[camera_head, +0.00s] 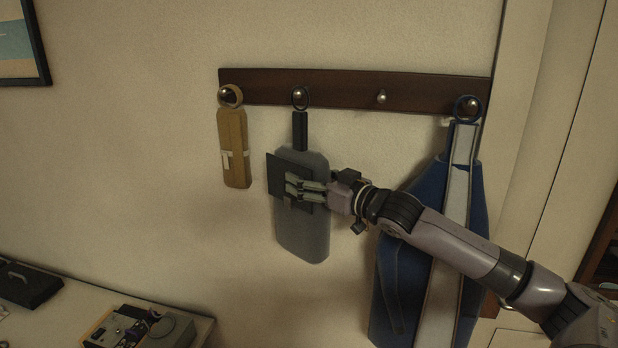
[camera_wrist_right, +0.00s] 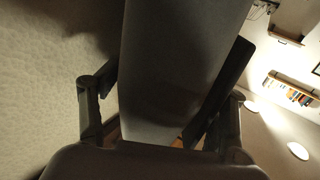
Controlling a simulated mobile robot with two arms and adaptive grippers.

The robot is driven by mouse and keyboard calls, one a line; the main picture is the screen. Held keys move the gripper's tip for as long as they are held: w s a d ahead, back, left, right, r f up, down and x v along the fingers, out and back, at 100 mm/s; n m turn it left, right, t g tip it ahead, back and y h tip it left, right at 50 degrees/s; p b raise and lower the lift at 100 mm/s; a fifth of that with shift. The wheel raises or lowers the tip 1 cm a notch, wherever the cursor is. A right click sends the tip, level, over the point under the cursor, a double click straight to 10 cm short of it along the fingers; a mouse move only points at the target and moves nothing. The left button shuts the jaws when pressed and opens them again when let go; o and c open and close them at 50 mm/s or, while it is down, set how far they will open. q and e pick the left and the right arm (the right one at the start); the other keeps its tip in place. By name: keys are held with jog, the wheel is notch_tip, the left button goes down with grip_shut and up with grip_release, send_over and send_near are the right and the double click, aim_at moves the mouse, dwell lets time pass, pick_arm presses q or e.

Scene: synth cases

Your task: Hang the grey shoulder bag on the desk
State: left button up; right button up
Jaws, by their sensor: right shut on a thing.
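The grey shoulder bag (camera_head: 304,238) is upright against the wall, below a wooden peg rail (camera_head: 340,88). Its black strap loop (camera_head: 300,97) is at the second peg from the left and looks to be around it. My right gripper (camera_head: 295,187) is shut on the bag at its dark front flap. In the right wrist view the bag (camera_wrist_right: 175,65) fills the middle, between the two fingers (camera_wrist_right: 160,118). A pale desk-like top (camera_head: 75,300) shows at the lower left. My left gripper is not in view.
A tan item (camera_head: 233,150) hangs at the leftmost peg. A large blue item (camera_head: 400,285) with a pale band hangs at the rightmost peg, partly behind my right arm. The third peg (camera_head: 381,97) is bare. A grey device (camera_head: 140,328) and a black case (camera_head: 28,285) lie on the pale top.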

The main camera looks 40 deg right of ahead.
jog(key=shift+r, duration=0.1)
jog(key=o, duration=1.9)
jog(key=shift+o, duration=0.8)
jog(key=shift+s, duration=0.1)
jog(key=s+d, duration=0.2)
jog(key=s, duration=0.9)
jog(key=shift+s, duration=0.35)
